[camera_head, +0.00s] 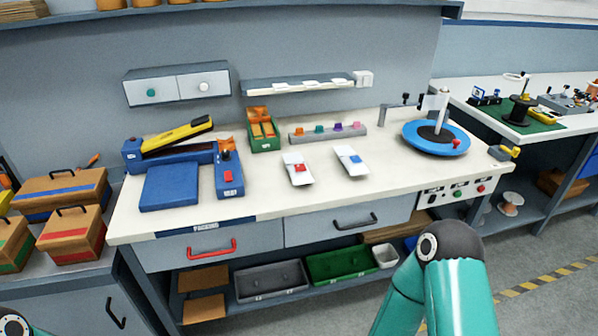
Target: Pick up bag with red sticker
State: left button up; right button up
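The bag with the red sticker (298,169) is a small white packet. It lies flat near the middle of the white workbench (390,185). A similar white bag with a blue sticker (351,161) lies to its right, apart from it. Neither bag is touched by anything of mine. A teal link of my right arm shows at the bottom right, and a small part of my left arm shows at the bottom left corner. Neither gripper is in view.
A blue sealer-like device (173,187) with a yellow lever stands left of the bags. Behind them are a green and orange bin (263,133) and a grey rack (328,134) with coloured pieces. A blue disc turntable (436,139) stands right. The bench front around the bags is clear.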

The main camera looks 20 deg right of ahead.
aim_at(294, 163)
jog(key=k, duration=1.3)
jog(key=z, duration=0.3)
jog(key=i, duration=2)
jog(key=u, duration=0.75)
jog(key=k, duration=0.8)
jog(key=u, duration=0.1)
jog(key=i, duration=0.55)
jog(key=z, duration=0.05)
